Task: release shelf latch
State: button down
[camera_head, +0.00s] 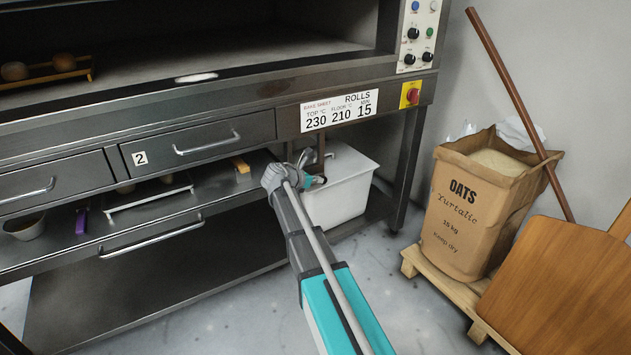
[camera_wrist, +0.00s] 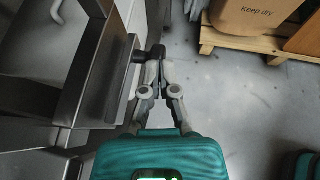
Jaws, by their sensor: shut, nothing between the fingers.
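The metal pull-out shelf (camera_head: 225,205) sits under the oven drawers, with a bar handle on its front. Its steel edge fills the left of the wrist view (camera_wrist: 98,95). A small dark knob on a short stem, which looks like the shelf latch (camera_wrist: 157,50), sticks out from the shelf's side. My gripper (camera_wrist: 156,66) is shut and empty, its fingertips right at the knob; I cannot tell whether they touch. In the head view my gripper (camera_head: 318,181) is at the shelf's right end, before the white bin. My wrist hides the latch there.
A white bin (camera_head: 345,190) stands behind my gripper. On the shelf are a wire rack (camera_head: 148,200), a purple-handled tool (camera_head: 81,221) and a bowl (camera_head: 24,228). An oats sack (camera_head: 455,215) stands on a pallet (camera_head: 440,285) at right. Open floor lies between.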

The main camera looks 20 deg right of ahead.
jog(key=shift+d, duration=0.25)
jog(key=shift+r, duration=0.1)
jog(key=p+v, duration=0.6)
jog(key=v, duration=0.8)
jog(key=shift+a, duration=0.3)
jog(key=shift+f, duration=0.2)
